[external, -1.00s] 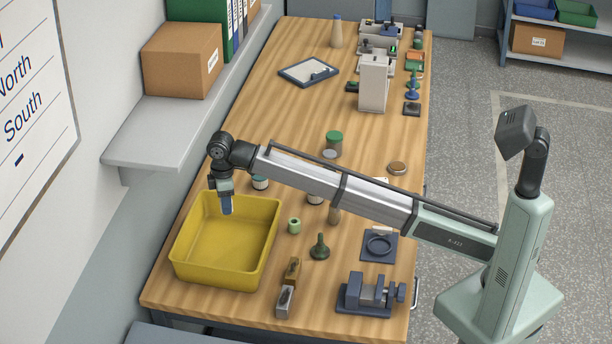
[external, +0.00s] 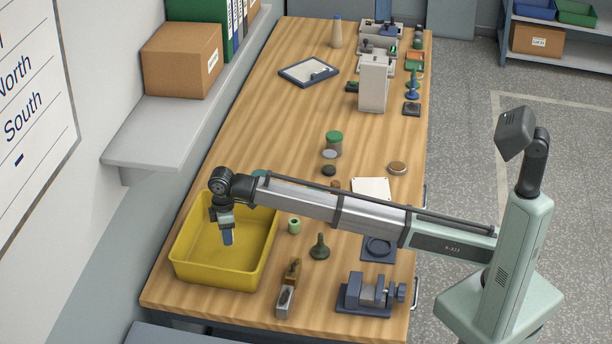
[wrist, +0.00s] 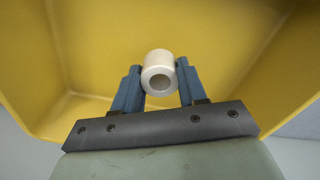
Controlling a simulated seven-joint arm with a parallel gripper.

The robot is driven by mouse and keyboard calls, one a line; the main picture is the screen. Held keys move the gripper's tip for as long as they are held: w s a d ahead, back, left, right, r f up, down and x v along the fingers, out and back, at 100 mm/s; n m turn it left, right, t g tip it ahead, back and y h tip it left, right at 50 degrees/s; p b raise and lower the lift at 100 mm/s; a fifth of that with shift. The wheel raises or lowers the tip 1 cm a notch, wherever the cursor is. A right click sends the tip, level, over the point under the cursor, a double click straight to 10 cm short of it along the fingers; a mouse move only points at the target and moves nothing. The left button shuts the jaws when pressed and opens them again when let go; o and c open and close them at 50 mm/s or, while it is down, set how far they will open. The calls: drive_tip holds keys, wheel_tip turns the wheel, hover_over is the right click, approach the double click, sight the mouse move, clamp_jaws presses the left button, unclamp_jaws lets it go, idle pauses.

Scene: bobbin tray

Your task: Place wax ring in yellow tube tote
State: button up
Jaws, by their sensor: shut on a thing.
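The yellow tube tote (external: 198,271) stands at the near left end of the wooden table. My gripper (external: 228,238) is over the tote's opening, pointing down. In the wrist view my gripper (wrist: 158,82) is shut on a small cream-white ring (wrist: 158,60) with a round hole, held between the blue fingertips. The tote's yellow walls and floor (wrist: 90,60) lie around and beyond it. The ring cannot be made out in the external view. I cannot tell its exact height above the tote floor.
A small green ring (external: 294,226) and a dark green cone-shaped piece (external: 319,247) stand right of the tote. A shelf (external: 170,145) runs along the left wall.

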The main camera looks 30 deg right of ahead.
sight(229, 251)
drive_tip(key=shift+f, duration=1.95)
drive_tip(key=shift+f, duration=0.1)
drive_tip(key=o, duration=1)
drive_tip(key=shift+o, duration=0.2)
wheel_tip(229, 251, up, 12)
